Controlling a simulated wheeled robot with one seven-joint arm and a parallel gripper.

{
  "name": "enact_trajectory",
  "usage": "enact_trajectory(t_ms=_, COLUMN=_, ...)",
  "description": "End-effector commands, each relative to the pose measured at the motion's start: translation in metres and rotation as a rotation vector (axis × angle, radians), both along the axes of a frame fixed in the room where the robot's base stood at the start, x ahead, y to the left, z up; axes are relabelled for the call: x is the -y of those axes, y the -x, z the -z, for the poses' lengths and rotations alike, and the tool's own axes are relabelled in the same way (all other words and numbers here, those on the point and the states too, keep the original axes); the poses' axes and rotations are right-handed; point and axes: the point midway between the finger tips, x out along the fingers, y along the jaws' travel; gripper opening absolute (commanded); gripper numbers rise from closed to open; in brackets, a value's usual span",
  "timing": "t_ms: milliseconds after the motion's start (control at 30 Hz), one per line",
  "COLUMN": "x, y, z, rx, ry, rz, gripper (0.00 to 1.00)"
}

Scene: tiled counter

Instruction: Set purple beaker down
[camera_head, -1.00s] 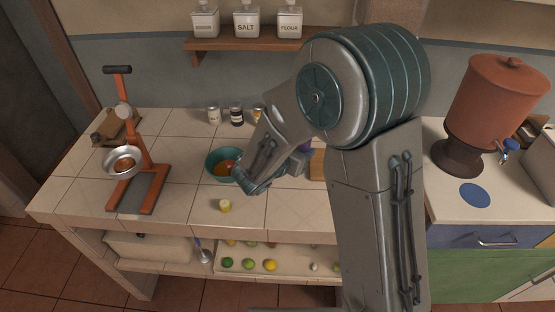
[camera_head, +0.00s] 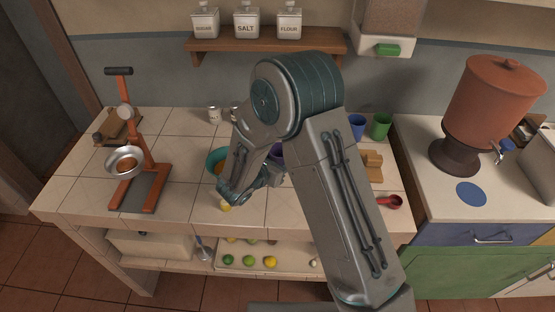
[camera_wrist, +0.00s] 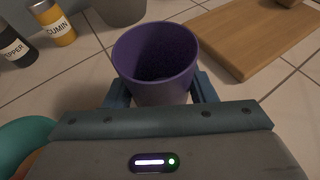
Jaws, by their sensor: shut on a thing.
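The purple beaker (camera_wrist: 157,77) is upright between the two fingers of my gripper (camera_wrist: 158,90) in the wrist view, with its open mouth facing the camera. My gripper is shut on it. In the head view, only a sliver of the purple beaker (camera_head: 277,152) shows beside my arm, over the middle of the tiled counter (camera_head: 188,192). I cannot tell whether the beaker's base touches the tiles.
A teal bowl (camera_head: 214,158) stands close left of my gripper. A wooden board (camera_wrist: 252,35) lies to the right, and spice jars (camera_wrist: 53,22) stand behind. A blue cup (camera_head: 357,126), green cup (camera_head: 381,127) and red scoop (camera_head: 390,202) are farther right.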

Motion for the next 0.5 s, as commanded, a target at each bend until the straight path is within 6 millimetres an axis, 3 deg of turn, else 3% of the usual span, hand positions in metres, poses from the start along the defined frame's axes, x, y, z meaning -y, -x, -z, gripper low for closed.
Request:
enact_trajectory(t_ms=300, x=0.0002, y=-0.0001, z=0.0044, rx=0.0, ry=0.0, rz=0.0, gripper=0.16)
enact_trajectory(t_ms=333, x=0.0002, y=-0.0001, z=0.004, rx=0.0, ry=0.0, rz=0.0, gripper=0.53)
enact_trajectory(t_ms=400, x=0.0002, y=-0.0001, z=0.0028, rx=0.0, ry=0.0, rz=0.0, gripper=0.72)
enact_trajectory(t_ms=500, x=0.0003, y=-0.0001, z=0.0028, rx=0.0, ry=0.0, rz=0.0, gripper=0.72)
